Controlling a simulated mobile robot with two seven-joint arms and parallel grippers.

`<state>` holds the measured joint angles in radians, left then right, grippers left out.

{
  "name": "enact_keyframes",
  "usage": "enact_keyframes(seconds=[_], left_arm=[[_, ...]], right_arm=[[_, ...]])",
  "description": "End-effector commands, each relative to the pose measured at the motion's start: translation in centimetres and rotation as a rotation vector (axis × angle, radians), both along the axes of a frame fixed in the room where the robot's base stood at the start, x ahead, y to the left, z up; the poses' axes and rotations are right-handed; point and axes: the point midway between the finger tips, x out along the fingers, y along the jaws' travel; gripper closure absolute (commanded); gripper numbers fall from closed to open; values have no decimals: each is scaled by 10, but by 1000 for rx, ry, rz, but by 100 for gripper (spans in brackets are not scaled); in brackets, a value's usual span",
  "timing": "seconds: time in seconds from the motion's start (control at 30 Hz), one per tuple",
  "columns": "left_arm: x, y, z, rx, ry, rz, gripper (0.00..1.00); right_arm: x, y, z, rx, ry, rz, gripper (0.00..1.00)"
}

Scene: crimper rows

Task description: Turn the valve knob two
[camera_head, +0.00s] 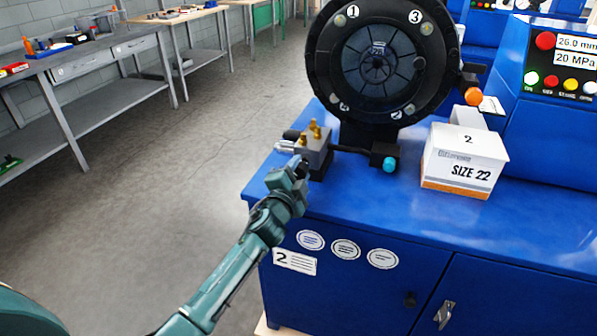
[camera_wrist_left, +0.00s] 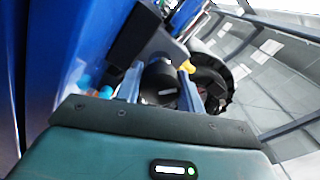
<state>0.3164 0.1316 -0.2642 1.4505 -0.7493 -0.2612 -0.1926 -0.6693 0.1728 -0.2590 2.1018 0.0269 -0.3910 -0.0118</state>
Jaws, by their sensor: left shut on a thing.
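The valve is a grey block (camera_head: 314,150) with brass fittings on top, at the left front corner of the blue machine top. My left gripper (camera_head: 300,166) reaches its near side. In the left wrist view, a round black knob (camera_wrist_left: 160,82) with a white line on its face sits between the two fingers of my left gripper (camera_wrist_left: 161,92), which is shut on it. A plate marked 2 (camera_head: 295,262) is on the cabinet below. My right gripper is in neither view.
A large black crimper head (camera_head: 330,60) stands behind the valve. A teal-ended rod (camera_head: 389,164) and a SIZE 22 box (camera_head: 462,165) are to the right. A control panel (camera_head: 562,65) is at the far right. The floor (camera_head: 190,170) at left is clear.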

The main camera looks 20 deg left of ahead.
Motion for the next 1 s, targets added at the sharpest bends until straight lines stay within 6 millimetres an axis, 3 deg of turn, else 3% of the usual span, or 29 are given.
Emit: enact_keyframes(seconds=[0.33, 0.37, 0.6, 0.87, 1.0], left_arm=[[0, 0, 0, 1, 1, 0, 85], [0, 0, 0, 0, 1, 0, 60], [0, 0, 0, 0, 1, 0, 41], [-1, 0, 0, -1, 1, 0, 41], [-13, 0, -1, -1, 1, 0, 41]], right_arm=[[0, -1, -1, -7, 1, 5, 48], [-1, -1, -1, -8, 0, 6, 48], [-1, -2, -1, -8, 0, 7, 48], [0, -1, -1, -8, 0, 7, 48], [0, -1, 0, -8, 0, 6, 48]])
